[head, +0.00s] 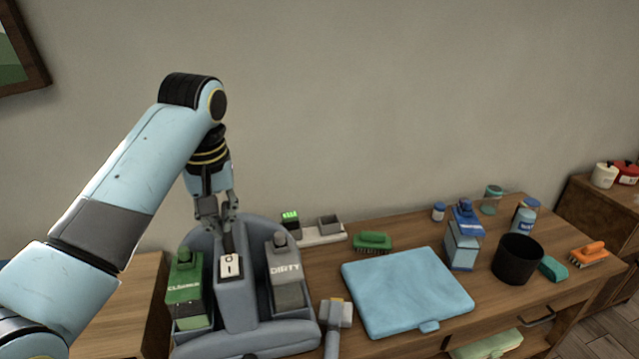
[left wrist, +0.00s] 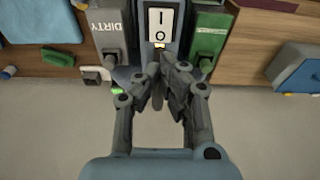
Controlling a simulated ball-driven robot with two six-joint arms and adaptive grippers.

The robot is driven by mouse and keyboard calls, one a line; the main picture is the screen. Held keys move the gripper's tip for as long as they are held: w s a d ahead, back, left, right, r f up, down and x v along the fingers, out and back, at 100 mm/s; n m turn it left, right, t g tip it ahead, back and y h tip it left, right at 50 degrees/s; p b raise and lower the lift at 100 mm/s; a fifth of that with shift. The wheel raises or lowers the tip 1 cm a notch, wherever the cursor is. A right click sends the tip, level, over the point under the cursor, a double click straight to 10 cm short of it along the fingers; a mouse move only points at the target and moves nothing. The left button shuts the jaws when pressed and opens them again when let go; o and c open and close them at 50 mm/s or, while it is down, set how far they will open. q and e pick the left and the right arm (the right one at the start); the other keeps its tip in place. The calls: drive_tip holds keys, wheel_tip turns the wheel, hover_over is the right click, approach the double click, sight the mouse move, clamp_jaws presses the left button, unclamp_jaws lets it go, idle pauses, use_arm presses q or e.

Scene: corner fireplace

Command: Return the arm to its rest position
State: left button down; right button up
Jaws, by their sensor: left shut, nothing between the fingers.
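My left gripper (head: 216,219) points down in the head view, just above and behind the grey cleaning machine (head: 240,338). In the left wrist view the left gripper (left wrist: 160,75) has its fingers together with nothing between them, close to the white O/I rocker switch (left wrist: 160,25). The switch also shows in the head view (head: 230,266), on the machine's middle column. I cannot tell whether the fingertips touch the machine. A green tank (head: 184,283) stands left of the column and a grey tank marked DIRTY (head: 285,272) stands right of it. My right gripper is not in view.
The wooden table holds a light blue case (head: 405,290), green brush (head: 372,242), blue bottle (head: 463,240), black cup (head: 517,259) and orange brush (head: 589,253). A small grey stand (head: 318,235) with a green light is behind the machine.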

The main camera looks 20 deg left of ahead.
use_arm(q)
drive_tip(key=s+d+f+m+t, duration=0.15)
drive_tip(key=s+m, duration=0.25)
drive_tip(key=s, duration=0.9)
drive_tip(key=s+d+f+m+t, duration=0.1)
drive_tip(key=s+d+m, duration=0.15)
drive_tip(key=s, duration=1.05)
drive_tip(key=s+a+f+g+b, duration=0.2)
drive_tip(key=f+b, duration=1.1)
drive_tip(key=f, duration=2.4)
drive_tip(key=s+f+b, duration=0.3)
drive_tip(key=s+f, duration=0.3)
drive_tip(key=f, duration=0.3)
drive_tip(key=s+a+f+b, duration=0.1)
drive_tip(key=s+f+b, duration=0.3)
drive_tip(key=f, duration=0.6)
drive_tip(key=s+a+f+g+b, duration=0.1)
drive_tip(key=s+f+b, duration=0.3)
drive_tip(key=s+f, duration=0.4)
wheel_tip(320, 180, down, 2)
drive_tip(key=shift+s+a+f, duration=0.15)
drive_tip(key=shift+s+f, duration=0.05)
drive_tip(key=shift+s, duration=0.1)
